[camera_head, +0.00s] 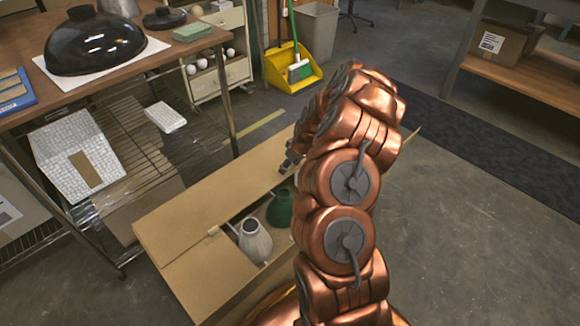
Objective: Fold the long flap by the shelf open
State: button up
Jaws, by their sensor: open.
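An open-topped cardboard box (205,285) stands on the floor in front of the shelf. Its long flap by the shelf (215,188) lies roughly flat, reaching inward over part of the opening. Inside the opening are a pale grey ribbed lamp part (256,242) and a dark green one (279,209). My gripper (288,163) is at the far end of this flap, close to its inner edge; only a dark bit of it shows. My copper arm hides the rest of it and the box's right side. Whether it touches the flap cannot be told.
A wooden-topped shelf unit (120,72) with wire racks stands close on the left, holding a black dome (94,42). A yellow dustpan (292,70) and grey bin (315,32) are behind. A cardboard tip (412,138) shows right of my arm. Floor at right is clear.

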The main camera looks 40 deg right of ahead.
grip_shut()
dwell(0.5)
